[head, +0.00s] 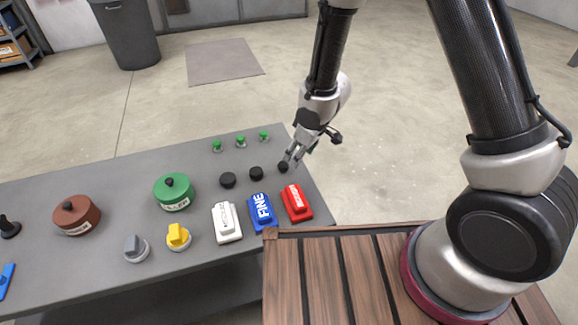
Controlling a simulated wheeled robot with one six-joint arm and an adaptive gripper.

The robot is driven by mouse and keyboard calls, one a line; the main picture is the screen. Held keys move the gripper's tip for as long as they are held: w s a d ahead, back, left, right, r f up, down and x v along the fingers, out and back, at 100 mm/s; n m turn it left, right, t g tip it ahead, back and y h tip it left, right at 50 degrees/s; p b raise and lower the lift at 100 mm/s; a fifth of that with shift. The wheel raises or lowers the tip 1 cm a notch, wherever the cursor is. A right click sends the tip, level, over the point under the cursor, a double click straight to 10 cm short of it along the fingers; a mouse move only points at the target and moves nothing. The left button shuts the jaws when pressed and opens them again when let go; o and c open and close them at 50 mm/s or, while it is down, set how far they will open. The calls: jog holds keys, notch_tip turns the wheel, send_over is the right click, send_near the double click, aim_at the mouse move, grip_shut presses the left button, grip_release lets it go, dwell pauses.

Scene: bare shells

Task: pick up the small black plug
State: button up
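Three black plugs stand in a row on the grey table, getting smaller to the right: a large one (228,180), a middle one (256,173) and the small black plug (283,167). My gripper (292,160) points down right beside the small plug, its fingertips close above and to its right. The fingers look apart with nothing between them. Whether a fingertip touches the plug is too small to tell.
The grey table (80,252) also holds three green pegs (240,141) behind, white (227,223), blue (262,213) and red (296,203) blocks in front, and a green round lidded piece (173,191) to the left. Yellow (178,237) and grey (136,249) knobs stand near the front edge.

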aim_at(283, 164)
jog(key=shift+y, duration=0.3)
jog(key=a+f, duration=0.1)
jog(key=f, duration=0.1)
jog(key=w+a+f, duration=0.1)
jog(key=a+f, duration=0.1)
jog(key=w+a+f, duration=0.1)
jog(key=f, duration=0.1)
jog(key=shift+w+a+f, duration=0.2)
jog(key=shift+a+f, duration=0.05)
jog(key=shift+a, duration=0.05)
jog(key=c, duration=1)
